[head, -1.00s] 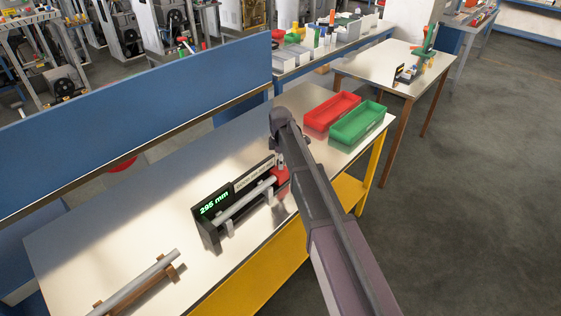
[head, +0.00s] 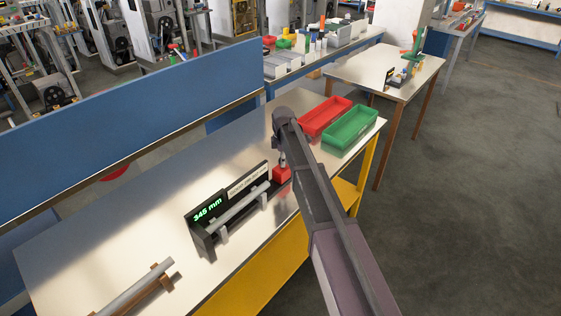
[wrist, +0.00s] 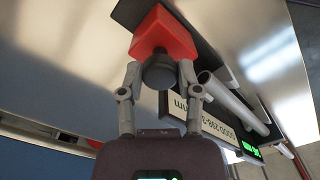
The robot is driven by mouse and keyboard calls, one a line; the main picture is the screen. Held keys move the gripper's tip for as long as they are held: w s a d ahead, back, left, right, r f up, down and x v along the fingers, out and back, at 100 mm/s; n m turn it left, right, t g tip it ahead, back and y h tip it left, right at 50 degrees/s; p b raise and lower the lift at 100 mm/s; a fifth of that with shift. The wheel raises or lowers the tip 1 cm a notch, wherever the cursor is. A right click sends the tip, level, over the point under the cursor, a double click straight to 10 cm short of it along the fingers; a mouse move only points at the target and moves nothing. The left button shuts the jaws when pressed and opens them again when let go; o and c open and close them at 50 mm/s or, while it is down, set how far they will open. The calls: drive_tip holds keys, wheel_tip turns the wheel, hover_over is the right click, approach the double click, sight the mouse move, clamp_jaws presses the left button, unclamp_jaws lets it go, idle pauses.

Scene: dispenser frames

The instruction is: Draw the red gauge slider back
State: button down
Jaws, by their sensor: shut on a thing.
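The red gauge slider (head: 282,174) sits at the far right end of the dark length gauge (head: 205,243). It also shows in the wrist view as a red block (wrist: 163,36) with a dark round knob (wrist: 158,74). My gripper (wrist: 159,76) is shut on this knob, one finger on each side. In the head view my gripper (head: 283,160) is above the slider, partly hidden by my arm. A grey rod (head: 240,208) lies on the gauge's supports, its end a small gap from the red block. The green display (head: 208,209) reads 345 mm.
A second grey rod (head: 135,287) lies on a brown stand (head: 163,281) at the front left. A red bin (head: 325,117) and a green bin (head: 351,127) stand at the table's far right. A blue panel (head: 130,120) runs behind the table.

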drive_tip(key=shift+c, duration=1.5)
unclamp_jaws()
drive_tip(key=shift+w+d, duration=0.2)
drive_tip(key=shift+w, duration=0.05)
drive_tip(key=shift+s+a, duration=0.15)
drive_tip(key=shift+s, duration=0.05)
